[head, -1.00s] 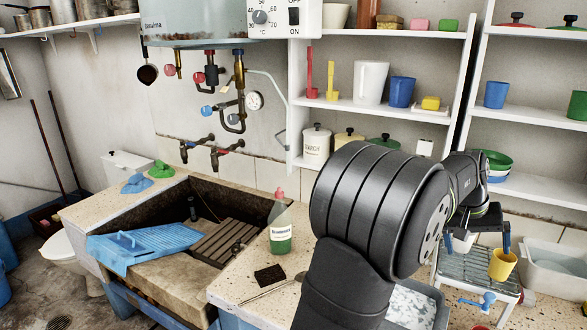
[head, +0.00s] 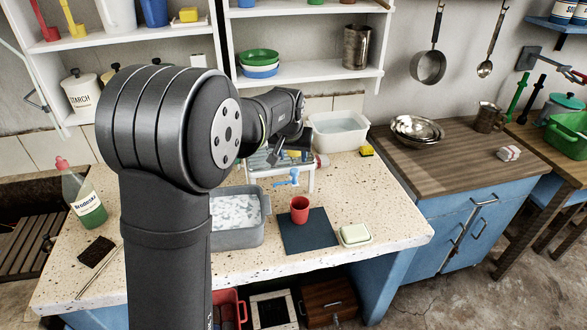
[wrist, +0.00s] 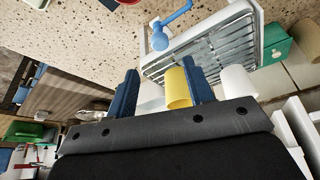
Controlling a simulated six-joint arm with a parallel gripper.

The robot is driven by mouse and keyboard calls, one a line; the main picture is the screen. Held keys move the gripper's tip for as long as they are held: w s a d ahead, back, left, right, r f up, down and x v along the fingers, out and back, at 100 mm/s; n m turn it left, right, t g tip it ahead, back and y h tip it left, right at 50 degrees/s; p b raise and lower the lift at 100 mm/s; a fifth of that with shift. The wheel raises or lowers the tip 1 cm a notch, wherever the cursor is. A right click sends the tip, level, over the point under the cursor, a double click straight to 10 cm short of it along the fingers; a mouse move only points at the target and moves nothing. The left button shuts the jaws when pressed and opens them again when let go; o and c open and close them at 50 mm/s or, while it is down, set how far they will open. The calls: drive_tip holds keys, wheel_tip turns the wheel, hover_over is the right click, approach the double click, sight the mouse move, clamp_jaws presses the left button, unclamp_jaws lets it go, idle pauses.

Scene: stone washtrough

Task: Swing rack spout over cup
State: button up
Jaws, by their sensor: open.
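The white-framed wire rack (head: 310,178) stands on the speckled counter, its blue spout (head: 290,178) at the front. In the wrist view the rack (wrist: 258,15) is above my fingers, with the blue spout (wrist: 160,40) at its left end. A red cup (head: 299,210) stands upright on a dark mat (head: 308,236), in front of the rack; the spout points beside it, not over it. My gripper (wrist: 162,88) is open over the rack area. A yellow cup (wrist: 178,88) shows between its blue fingers, nearer the right one; I cannot tell whether they touch. My arm hides part of the rack in the head view.
A grey basin of suds (head: 238,215) is left of the mat, and a soap dish (head: 355,235) is right of it. A white cup (wrist: 238,82) is beside my right finger. The counter's front right is clear.

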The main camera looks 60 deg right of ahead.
sight(295, 171)
drive_tip(key=x, duration=0.8)
drive_tip(key=shift+d+f, duration=0.2)
drive_tip(key=shift+f, duration=0.05)
drive_tip(key=c, duration=1)
